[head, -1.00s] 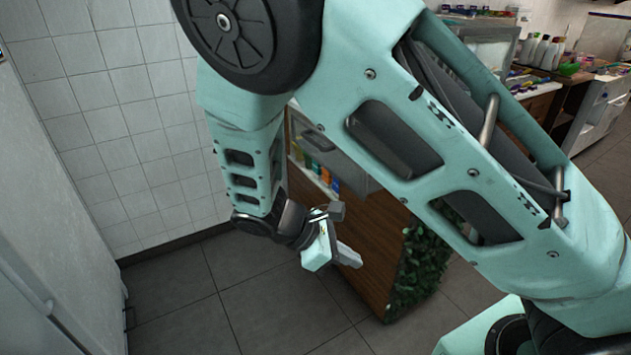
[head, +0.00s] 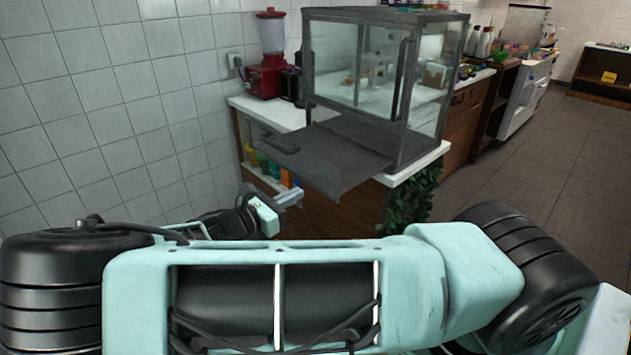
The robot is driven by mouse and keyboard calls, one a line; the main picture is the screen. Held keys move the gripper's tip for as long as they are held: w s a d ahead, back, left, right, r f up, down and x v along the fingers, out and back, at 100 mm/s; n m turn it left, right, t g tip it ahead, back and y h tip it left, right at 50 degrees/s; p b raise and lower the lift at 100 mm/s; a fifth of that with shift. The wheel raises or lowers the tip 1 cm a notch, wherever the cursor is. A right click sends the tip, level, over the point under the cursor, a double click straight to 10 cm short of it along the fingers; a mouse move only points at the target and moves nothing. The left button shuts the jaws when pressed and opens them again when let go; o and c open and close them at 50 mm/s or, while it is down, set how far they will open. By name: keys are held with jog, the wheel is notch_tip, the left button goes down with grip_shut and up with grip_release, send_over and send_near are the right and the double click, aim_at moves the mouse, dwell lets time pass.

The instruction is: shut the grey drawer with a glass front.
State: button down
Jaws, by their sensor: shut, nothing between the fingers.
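The grey drawer (head: 335,165) sticks out from the bottom of a grey-framed glass case (head: 352,60) on the counter, so it stands open. It shows as a flat dark grey slab with a handle (head: 279,145) near its left outer edge. I cannot make out its glass front clearly from here. My gripper (head: 290,199) is shut and empty. In the picture it is below and left of the slab, in front of the counter's side, apart from the drawer. My own arm hides the floor and the lower part of the counter.
The white-topped counter (head: 268,112) carries a red blender (head: 270,60) behind the case. Colourful items (head: 262,160) stand on a shelf below. Green leaves (head: 411,200) cover the counter's right end. Tiled wall (head: 100,110) is at left; open floor (head: 530,180) is at right.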

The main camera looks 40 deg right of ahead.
aim_at(327, 179)
jog(key=d+p, duration=0.1)
jog(key=d, duration=0.6)
jog(key=shift+d, duration=0.4)
